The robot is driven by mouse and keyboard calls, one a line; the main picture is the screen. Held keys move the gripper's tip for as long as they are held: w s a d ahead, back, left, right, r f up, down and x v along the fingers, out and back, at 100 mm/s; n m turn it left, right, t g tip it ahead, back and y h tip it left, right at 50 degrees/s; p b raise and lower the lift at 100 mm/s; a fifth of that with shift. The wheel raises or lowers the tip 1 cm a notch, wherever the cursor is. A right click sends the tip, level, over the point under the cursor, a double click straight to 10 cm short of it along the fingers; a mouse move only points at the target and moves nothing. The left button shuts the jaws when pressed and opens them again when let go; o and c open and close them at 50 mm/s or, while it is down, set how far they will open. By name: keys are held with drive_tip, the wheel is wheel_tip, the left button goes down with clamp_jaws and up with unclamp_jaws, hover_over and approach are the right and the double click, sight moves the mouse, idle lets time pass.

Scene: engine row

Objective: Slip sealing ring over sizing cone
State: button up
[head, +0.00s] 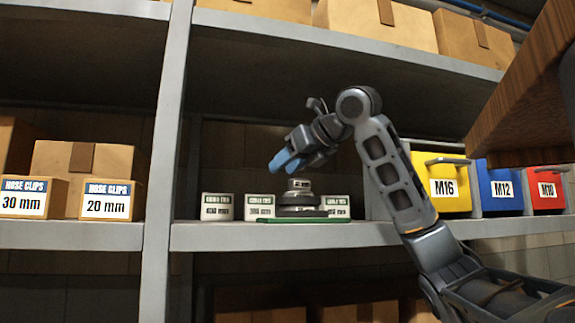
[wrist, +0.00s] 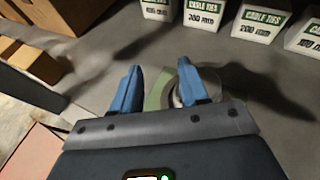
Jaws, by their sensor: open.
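My gripper (head: 284,164) has blue fingers and is open and empty. In the head view it hangs above and slightly left of a stepped, round grey metal piece (head: 299,197), which appears to be the sizing cone. This piece stands upright on a green mat (head: 270,220) on the shelf. In the wrist view the open fingers (wrist: 159,70) point toward the shelf. The round metal piece (wrist: 178,92) is partly hidden behind the right finger, and the green mat (wrist: 156,92) shows between the fingers. I cannot make out a separate sealing ring.
Several white cable-tie boxes (head: 217,207) stand behind and beside the mat. The shelf upright (head: 165,150) is to the left, with hose-clip boxes (head: 108,200) past it. Yellow (head: 441,182), blue and red bins are to the right. The shelf above (head: 300,40) limits height.

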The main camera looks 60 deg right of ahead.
drive_tip(key=b+v, duration=0.1)
drive_tip(key=v, duration=0.6)
drive_tip(key=shift+s+r+b, duration=0.2)
drive_tip(key=shift+s+b, duration=0.1)
drive_tip(key=shift+s, duration=0.05)
drive_tip(key=shift+a, duration=0.15)
idle(0.5)
